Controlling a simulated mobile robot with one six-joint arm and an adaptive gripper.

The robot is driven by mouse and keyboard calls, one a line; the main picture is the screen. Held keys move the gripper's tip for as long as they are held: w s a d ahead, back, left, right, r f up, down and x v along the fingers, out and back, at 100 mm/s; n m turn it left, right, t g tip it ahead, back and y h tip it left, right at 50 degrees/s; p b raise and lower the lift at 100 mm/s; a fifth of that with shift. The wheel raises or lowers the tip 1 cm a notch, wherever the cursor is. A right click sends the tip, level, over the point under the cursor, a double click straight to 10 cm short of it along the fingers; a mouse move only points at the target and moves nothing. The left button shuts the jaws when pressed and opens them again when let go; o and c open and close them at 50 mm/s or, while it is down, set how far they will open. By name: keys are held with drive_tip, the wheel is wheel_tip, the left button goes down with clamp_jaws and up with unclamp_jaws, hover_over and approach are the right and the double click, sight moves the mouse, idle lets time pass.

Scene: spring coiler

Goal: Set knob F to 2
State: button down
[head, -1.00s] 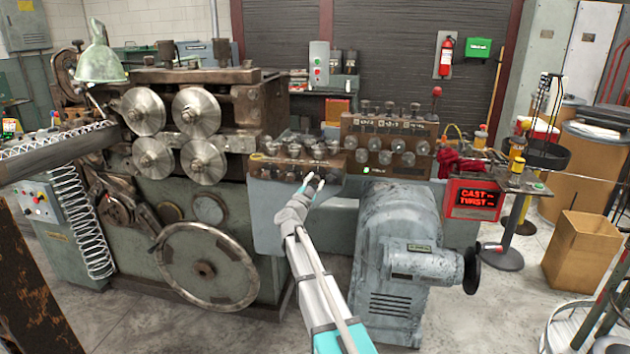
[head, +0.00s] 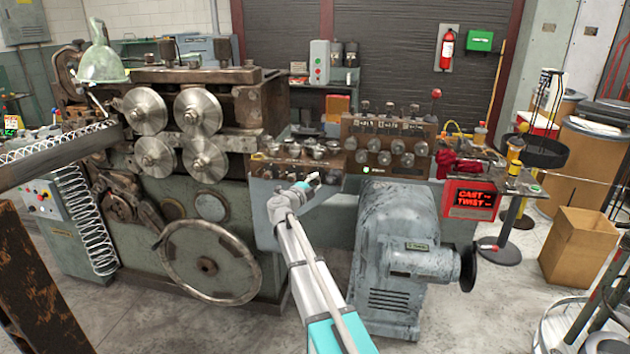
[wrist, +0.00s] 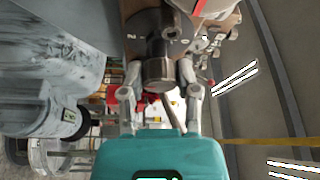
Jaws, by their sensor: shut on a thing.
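My gripper (head: 313,180) is at the front of the lower control panel (head: 270,168) between the coiling machine and the grey motor. In the wrist view, its two fingers (wrist: 158,76) are shut on a dark metal cylindrical knob (wrist: 158,50), one finger on each side. The knob sticks out from a brown panel edge (wrist: 133,10). In the head view the gripper hides the held knob.
Several other knobs (head: 320,150) line the lower panel close by. A taller panel (head: 400,128) with dials and a green light stands to the right. The grey motor (head: 400,235) is below right, and a red-lit display (head: 470,199) is beyond it.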

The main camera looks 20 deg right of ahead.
idle(0.4)
drive_tip(key=shift+c, duration=1.7)
unclamp_jaws()
drive_tip(key=shift+f, duration=0.1)
